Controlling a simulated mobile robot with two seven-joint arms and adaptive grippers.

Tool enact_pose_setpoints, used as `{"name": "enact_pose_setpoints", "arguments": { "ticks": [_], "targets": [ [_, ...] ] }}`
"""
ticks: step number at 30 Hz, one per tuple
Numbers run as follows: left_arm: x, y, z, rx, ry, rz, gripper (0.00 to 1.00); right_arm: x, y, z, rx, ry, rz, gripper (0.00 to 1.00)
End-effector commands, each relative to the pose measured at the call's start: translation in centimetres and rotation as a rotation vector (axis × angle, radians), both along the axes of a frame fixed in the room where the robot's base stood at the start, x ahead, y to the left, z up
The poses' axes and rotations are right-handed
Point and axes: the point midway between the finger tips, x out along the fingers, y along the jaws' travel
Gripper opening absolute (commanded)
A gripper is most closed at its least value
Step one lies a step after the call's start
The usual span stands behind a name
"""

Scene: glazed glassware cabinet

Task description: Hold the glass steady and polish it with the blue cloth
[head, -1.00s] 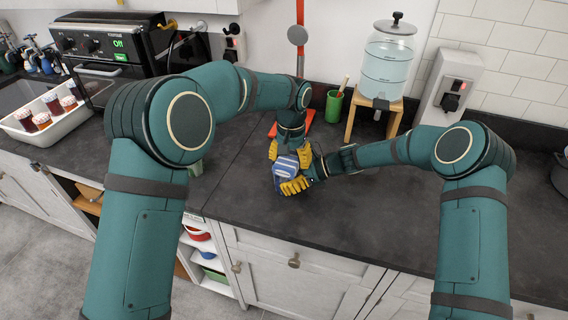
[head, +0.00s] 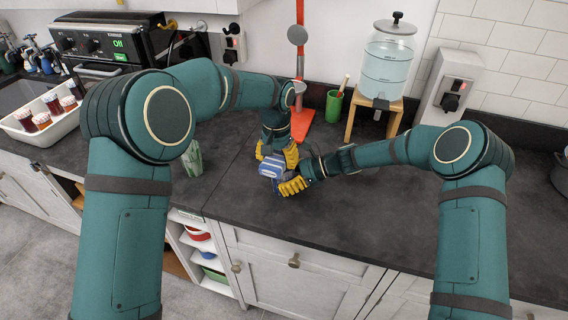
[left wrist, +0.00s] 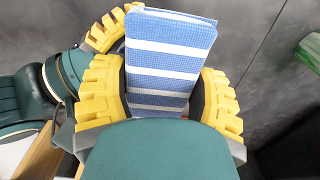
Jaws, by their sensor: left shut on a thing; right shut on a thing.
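A blue-and-white striped cloth (left wrist: 165,60) is between the yellow fingers of my left gripper (left wrist: 160,95), which is shut on it. In the head view the cloth (head: 284,160) is small, just in front of my left gripper (head: 277,152). My right gripper (head: 290,186) comes in from the right and is shut beside the cloth, close to the left fingers. A pale bluish thing (head: 268,170) at its fingers seems to be the glass, mostly covered by cloth and fingers. One of its yellow fingers also shows at the upper left of the left wrist view.
Behind the grippers are a red stand (head: 303,122), a green cup (head: 334,106) and a water dispenser (head: 387,62) on a wooden stool. A white tray (head: 45,125) holds jars. The front right counter is clear.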

Motion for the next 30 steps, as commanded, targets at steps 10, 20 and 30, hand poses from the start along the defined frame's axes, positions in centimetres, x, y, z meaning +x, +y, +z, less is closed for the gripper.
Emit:
{"name": "enact_pose_setpoints", "arguments": {
  "ticks": [10,20,30],
  "targets": [
    [0.0,-0.3,-0.1,0.0,0.001,-0.001,0.29,0.1,0.0,0.0,0.0,0.0,-0.002,0.18],
    [-0.1,-1.5,-0.3,0.001,0.003,-0.001,0.29,0.1,0.0,0.0,0.0,0.0,-0.002,0.18],
    [-0.1,-2.7,-0.3,0.001,0.004,-0.002,0.29,0.0,0.0,0.1,0.001,0.0,-0.001,0.18]
  ]
}}
